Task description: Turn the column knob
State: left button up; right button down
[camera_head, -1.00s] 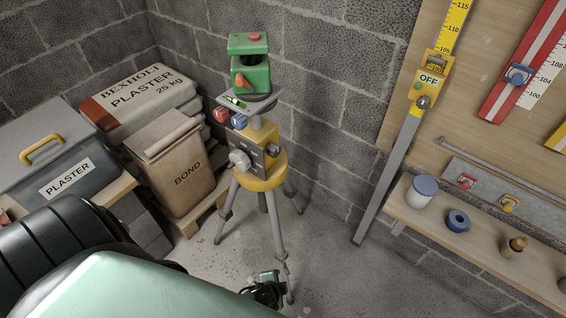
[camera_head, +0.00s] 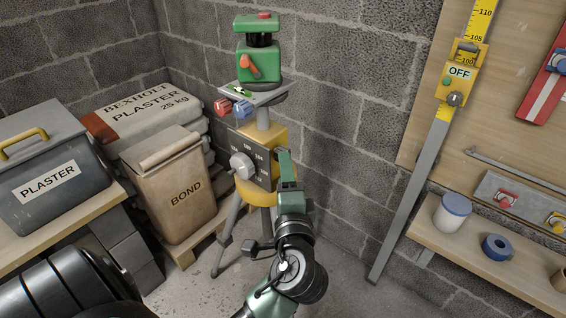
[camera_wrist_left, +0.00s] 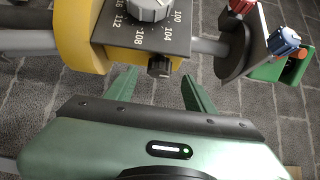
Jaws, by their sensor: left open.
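A grey dial knob (camera_head: 241,165) sits on the black, numbered panel of the yellow block (camera_head: 276,138) on the tripod column. The dial also shows at the top of the left wrist view (camera_wrist_left: 150,8), with a small black knob (camera_wrist_left: 160,66) below the panel's edge. Which one is the column knob I cannot tell for sure. My left gripper (camera_head: 284,157) is upright at the right side of the block, partly covering it. In the left wrist view its open fingers (camera_wrist_left: 159,80) point toward the small black knob, which appears between their tips; contact is not clear. My right gripper is not in view.
A green laser level (camera_head: 258,62) stands on the plate above, with red and blue knobs (camera_head: 244,108) at its edge. A shelf (camera_head: 450,252) and grey-yellow staff (camera_head: 408,200) are right.

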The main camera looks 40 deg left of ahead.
pick_arm(q)
jog(key=x, duration=0.5)
jog(key=shift+w+a, duration=0.15)
jog(key=shift+w, duration=0.05)
jog(key=shift+f, duration=0.1)
grip_shut()
